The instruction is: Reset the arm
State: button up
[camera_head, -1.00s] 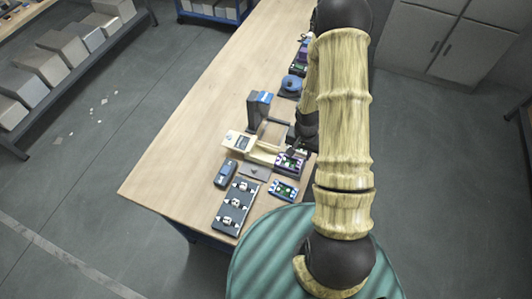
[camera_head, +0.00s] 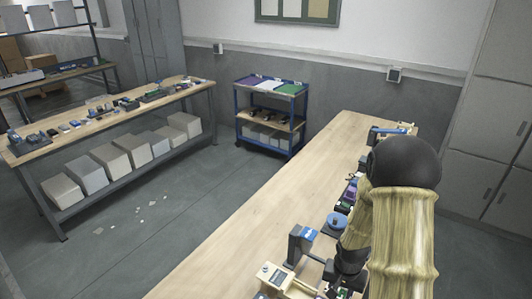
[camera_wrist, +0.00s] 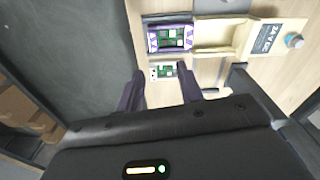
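My gripper (camera_wrist: 162,86) shows in the wrist view with its two dark fingers apart and nothing held between them. A small green circuit board (camera_wrist: 164,72) shows beyond the fingertips, on the wooden bench. A purple-framed board (camera_wrist: 170,39) lies just past it, beside a cream-coloured fixture (camera_wrist: 222,35). In the head view my arm covers the bench's right side. The fingers cannot be made out there.
The workbench (camera_head: 265,220) is clear along its left side. A blue tool (camera_head: 302,240), a blue round part (camera_head: 337,222) and the fixture (camera_head: 272,276) stand near my arm. A trolley (camera_head: 270,115) and a second bench (camera_head: 110,115) stand farther back.

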jog(key=s+a+r+n+t+b, duration=0.2)
jog(key=s+a+r+n, duration=0.3)
jog(key=s+r, duration=0.4)
notch_tip(320, 180, up, 4)
jog(key=shift+a+f+b, duration=0.1)
jog(key=shift+a+b, duration=0.55)
jog(key=shift+b, duration=0.25)
